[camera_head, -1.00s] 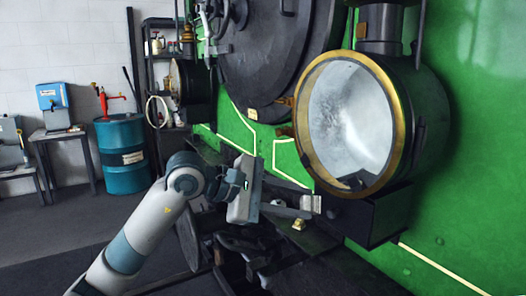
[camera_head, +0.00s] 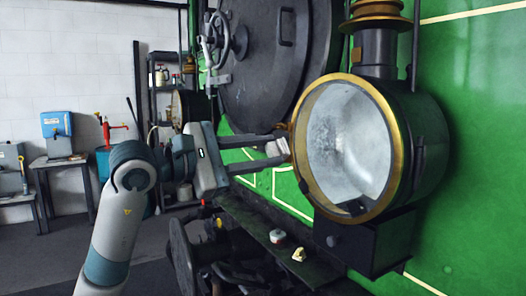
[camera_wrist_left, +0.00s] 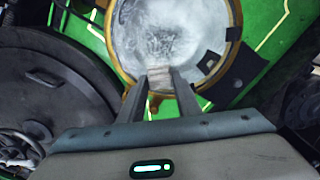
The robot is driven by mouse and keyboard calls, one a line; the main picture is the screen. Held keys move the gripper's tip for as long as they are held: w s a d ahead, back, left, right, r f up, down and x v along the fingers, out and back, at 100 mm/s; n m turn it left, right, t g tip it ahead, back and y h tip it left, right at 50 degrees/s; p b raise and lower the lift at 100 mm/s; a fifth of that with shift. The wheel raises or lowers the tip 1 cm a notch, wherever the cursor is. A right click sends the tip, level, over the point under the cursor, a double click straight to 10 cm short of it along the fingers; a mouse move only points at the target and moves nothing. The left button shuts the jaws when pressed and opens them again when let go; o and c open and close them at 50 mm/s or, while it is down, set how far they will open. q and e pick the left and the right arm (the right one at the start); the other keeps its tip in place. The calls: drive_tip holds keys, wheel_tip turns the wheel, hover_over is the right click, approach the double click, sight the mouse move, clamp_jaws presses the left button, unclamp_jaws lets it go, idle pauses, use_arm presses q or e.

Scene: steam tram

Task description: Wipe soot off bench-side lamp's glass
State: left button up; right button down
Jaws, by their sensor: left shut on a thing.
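The near lamp (camera_head: 350,150) is a large round dark housing with a brass rim and grey-white glass. Greyish smudges show on the glass, mostly on its left half; in the wrist view dark streaks mark the glass (camera_wrist_left: 172,38). My left gripper (camera_head: 279,146) is at the left edge of this lamp, shut on a small pale pad (camera_wrist_left: 158,80). In the wrist view the pad lies over the rim edge of the glass; I cannot tell whether it touches. A second brass-rimmed lamp (camera_head: 179,106) stands farther left, partly hidden by my arm. My right gripper is out of view.
The round black smokebox door (camera_head: 265,70) is behind my gripper. A bench (camera_head: 60,162) and shelf stand at the far left.

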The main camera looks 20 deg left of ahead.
use_arm(q)
drive_tip(key=shift+w, duration=0.15)
drive_tip(key=shift+w+d, duration=0.15)
drive_tip(key=shift+p+x, duration=0.5)
drive_tip(key=shift+x, duration=0.55)
drive_tip(key=shift+w+d, duration=0.2)
drive_tip(key=shift+d, duration=0.05)
drive_tip(key=shift+p+x, duration=0.45)
drive_tip(key=shift+x, duration=0.75)
drive_tip(key=shift+w, duration=0.15)
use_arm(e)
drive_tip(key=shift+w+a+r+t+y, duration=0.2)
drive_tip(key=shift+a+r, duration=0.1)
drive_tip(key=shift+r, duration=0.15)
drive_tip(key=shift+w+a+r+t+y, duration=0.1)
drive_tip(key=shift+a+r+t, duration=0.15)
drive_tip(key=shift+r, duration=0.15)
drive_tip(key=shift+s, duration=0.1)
use_arm(q)
drive_tip(key=shift+x, duration=1)
